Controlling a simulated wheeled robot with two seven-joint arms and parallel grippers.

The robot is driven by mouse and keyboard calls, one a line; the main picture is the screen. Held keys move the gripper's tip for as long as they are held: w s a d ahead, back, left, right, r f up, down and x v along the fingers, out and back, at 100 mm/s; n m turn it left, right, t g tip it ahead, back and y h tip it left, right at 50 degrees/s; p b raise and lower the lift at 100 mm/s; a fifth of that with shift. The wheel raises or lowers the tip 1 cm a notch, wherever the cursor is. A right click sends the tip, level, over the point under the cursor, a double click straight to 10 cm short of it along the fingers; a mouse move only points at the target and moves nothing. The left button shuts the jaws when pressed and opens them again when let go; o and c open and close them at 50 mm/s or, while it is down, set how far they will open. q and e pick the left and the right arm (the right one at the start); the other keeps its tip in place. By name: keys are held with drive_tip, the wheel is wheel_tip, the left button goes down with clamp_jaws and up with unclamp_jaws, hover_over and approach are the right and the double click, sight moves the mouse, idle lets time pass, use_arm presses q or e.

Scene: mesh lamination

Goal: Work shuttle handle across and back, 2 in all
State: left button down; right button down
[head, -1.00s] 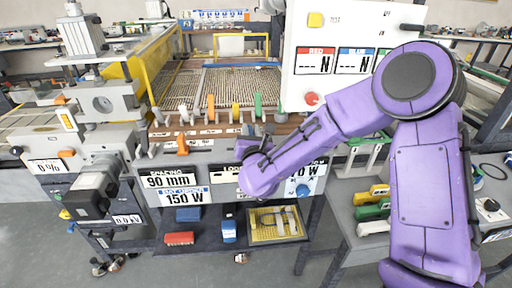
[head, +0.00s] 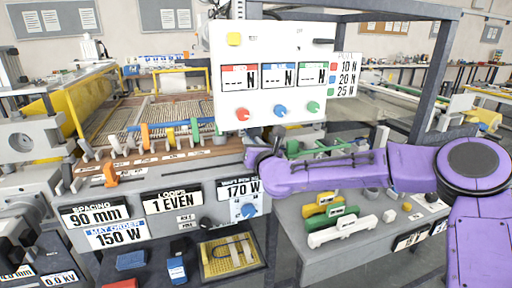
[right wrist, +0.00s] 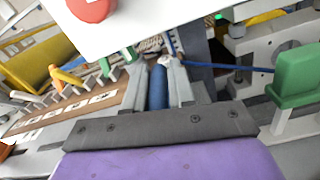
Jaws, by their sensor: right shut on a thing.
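A blue cylindrical handle (right wrist: 157,90), which looks like the shuttle handle, stands between the grey fingers of my right gripper (right wrist: 160,72) in the right wrist view. The fingers are shut on it from both sides. In the head view my right gripper (head: 256,148) is at the right end of the loom's front rail, below the white control panel (head: 268,75). The handle is hidden there by the gripper and panel. The wire bed (head: 165,112) stretches out behind the rail. My left gripper is not in view.
Coloured hooks and an orange lever (head: 110,174) stand along the rail left of my gripper. A side bench with green, yellow and white blocks (head: 342,230) lies below my right arm.

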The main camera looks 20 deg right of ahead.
drive_tip(key=c, duration=1.1)
unclamp_jaws()
drive_tip(key=shift+d, duration=0.2)
drive_tip(key=shift+o, duration=0.2)
drive_tip(key=shift+s+a, duration=0.1)
drive_tip(key=shift+s, duration=0.2)
drive_tip(key=s+a+g+p, duration=0.1)
drive_tip(key=s+a+p, duration=0.1)
drive_tip(key=s+p, duration=0.75)
drive_tip(key=shift+t, duration=0.5)
drive_tip(key=w+p, duration=0.1)
drive_tip(key=w, duration=0.2)
drive_tip(key=w+d+p, duration=0.1)
drive_tip(key=w, duration=0.2)
drive_tip(key=w+p, duration=0.1)
drive_tip(key=w, duration=0.2)
drive_tip(key=shift+w+d+r, duration=0.1)
drive_tip(key=shift+d, duration=0.1)
drive_tip(key=shift+w+d, duration=0.1)
drive_tip(key=shift+w, duration=0.35)
